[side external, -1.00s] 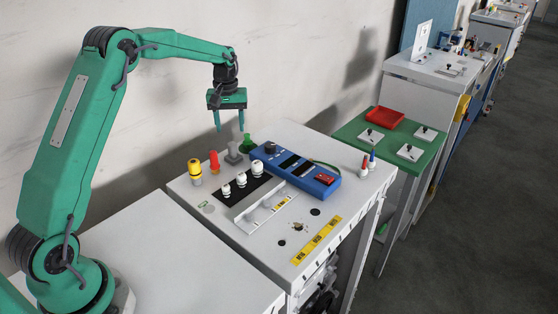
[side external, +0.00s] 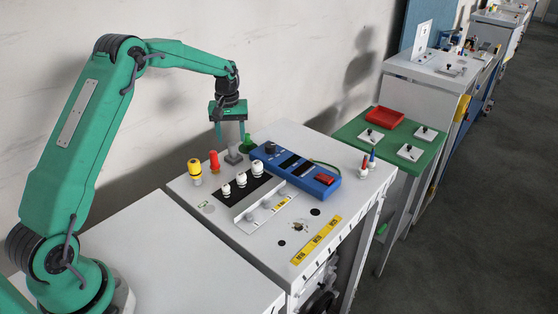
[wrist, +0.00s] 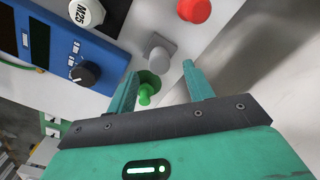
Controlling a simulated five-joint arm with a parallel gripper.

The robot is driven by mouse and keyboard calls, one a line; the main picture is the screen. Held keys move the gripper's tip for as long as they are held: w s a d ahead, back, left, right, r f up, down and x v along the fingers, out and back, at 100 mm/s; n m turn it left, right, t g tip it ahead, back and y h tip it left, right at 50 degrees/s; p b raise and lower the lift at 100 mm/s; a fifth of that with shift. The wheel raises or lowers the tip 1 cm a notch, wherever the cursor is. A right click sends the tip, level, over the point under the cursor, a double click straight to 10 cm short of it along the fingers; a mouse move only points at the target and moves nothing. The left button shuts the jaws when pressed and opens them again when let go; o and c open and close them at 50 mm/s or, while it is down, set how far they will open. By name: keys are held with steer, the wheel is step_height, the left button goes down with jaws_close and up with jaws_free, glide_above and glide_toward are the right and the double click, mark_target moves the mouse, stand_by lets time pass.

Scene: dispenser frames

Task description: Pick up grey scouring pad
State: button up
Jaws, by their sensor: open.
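I see no clear flat scouring pad. A grey rounded piece on a square grey base (side external: 233,157) stands at the back edge of the white bench top, between a red knob and a green flask-shaped piece (side external: 249,143). The grey piece (wrist: 160,50) also shows in the wrist view, just beyond my fingertips. My gripper (side external: 231,137) is open and empty, pointing down above the grey piece. In the wrist view my gripper (wrist: 158,73) has its fingers apart, with the green piece (wrist: 147,88) showing between them, close to the left finger.
A red knob (side external: 214,160) and a yellow-and-white piece (side external: 195,171) stand left of the grey piece. A blue meter (side external: 296,169) lies to the right, and several white knobs (side external: 241,180) stand in front. The wall (side external: 300,60) is behind.

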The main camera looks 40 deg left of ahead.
mark_target(232, 143)
steer(key=shift+d+f, duration=0.1)
steer(key=shift+f, duration=2.3)
steer(key=c, duration=1.1)
